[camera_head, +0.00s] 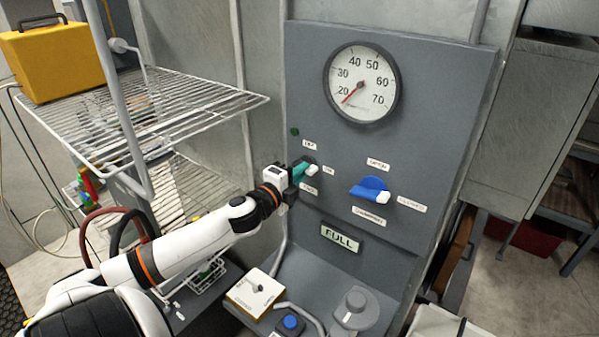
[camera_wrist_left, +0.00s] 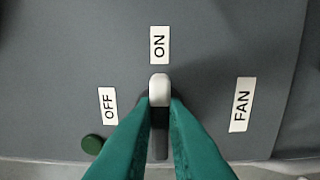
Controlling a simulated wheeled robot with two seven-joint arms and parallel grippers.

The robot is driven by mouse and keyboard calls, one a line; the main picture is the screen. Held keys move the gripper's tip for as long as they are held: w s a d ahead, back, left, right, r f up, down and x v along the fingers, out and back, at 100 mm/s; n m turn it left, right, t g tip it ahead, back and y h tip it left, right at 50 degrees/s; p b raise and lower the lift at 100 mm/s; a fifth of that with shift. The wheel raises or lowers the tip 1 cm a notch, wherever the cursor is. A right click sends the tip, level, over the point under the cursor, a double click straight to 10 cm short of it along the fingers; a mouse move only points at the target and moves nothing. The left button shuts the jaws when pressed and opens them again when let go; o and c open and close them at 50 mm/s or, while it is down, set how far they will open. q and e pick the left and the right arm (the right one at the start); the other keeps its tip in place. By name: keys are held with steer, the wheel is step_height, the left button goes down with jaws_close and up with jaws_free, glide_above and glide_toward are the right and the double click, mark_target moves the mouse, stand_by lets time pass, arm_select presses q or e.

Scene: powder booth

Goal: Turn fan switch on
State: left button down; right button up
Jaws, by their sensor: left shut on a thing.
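The fan switch is a lever with a white tip (camera_wrist_left: 159,88) and a dark body, set in the grey panel (camera_head: 430,110). Its white tip points at the ON label (camera_wrist_left: 159,45). The OFF label (camera_wrist_left: 108,105) is left of it and the FAN label (camera_wrist_left: 241,104) right of it in the left wrist view. My left gripper (camera_head: 304,170), with green fingers (camera_wrist_left: 160,104), is shut on the switch, one finger on each side. The fingers hide part of the lever. My right gripper is not in view.
A blue knob (camera_head: 369,188) with a white tip sits right of the fan switch. A dial gauge (camera_head: 361,84) is above. A wire shelf (camera_head: 190,98) with a yellow box (camera_head: 60,58) stands left. A control ledge (camera_head: 335,295) juts out below.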

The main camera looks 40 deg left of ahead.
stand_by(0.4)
arm_select(q)
steer(key=c, duration=1.5)
jaws_free()
steer(key=shift+o, duration=0.2)
steer(key=s+d+b, duration=0.1)
steer(key=s+b, duration=0.1)
steer(key=s, duration=1)
steer(key=shift+d, duration=0.2)
steer(key=shift+f, duration=0.1)
